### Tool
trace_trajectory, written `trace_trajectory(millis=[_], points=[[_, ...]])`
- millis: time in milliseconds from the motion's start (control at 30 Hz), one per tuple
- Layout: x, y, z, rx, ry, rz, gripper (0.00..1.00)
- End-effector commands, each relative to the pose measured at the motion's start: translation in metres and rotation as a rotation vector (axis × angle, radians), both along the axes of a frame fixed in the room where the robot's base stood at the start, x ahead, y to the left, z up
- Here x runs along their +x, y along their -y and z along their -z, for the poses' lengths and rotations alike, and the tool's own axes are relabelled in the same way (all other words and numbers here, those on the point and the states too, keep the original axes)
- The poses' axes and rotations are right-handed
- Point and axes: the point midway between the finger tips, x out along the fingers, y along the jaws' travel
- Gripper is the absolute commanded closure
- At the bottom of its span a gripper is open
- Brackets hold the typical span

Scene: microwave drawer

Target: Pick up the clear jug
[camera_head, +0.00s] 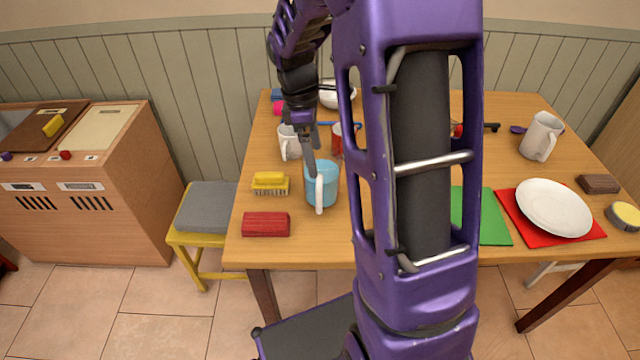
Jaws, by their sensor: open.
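The jug (328,186) is light blue with a white handle facing me. It stands upright on the left part of the wooden table. My gripper (310,165) points down at the jug's rim, its lower end overlapping the rim's left side in the picture. The gripper is open and holds nothing that I can see. Only one finger shows clearly, so I cannot tell whether it is inside the jug, touching it or just above it.
A white mug (288,146) and a red can (336,140) stand behind the jug. A yellow brush (270,181) and a red block (266,224) lie to its left. A white plate (553,207) lies right. My purple arm hides the table's middle.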

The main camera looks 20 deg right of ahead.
Motion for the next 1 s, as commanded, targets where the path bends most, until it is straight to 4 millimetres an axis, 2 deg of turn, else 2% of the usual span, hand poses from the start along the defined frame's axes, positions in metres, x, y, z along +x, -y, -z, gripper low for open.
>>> trace_trajectory(millis=[33, 100, 233, 467, 800, 1000], points=[[-0.002, 0.002, 0.014, 0.000, -0.005, 0.001, 0.00], [-0.003, 0.004, 0.028, 0.000, -0.004, 0.002, 0.00], [-0.004, 0.006, 0.049, 0.000, -0.003, 0.001, 0.00], [-0.004, 0.008, 0.064, 0.000, 0.000, 0.002, 0.00], [-0.004, 0.012, 0.109, 0.000, -0.001, 0.001, 0.00], [-0.003, 0.012, 0.112, 0.000, 0.002, 0.002, 0.00]])
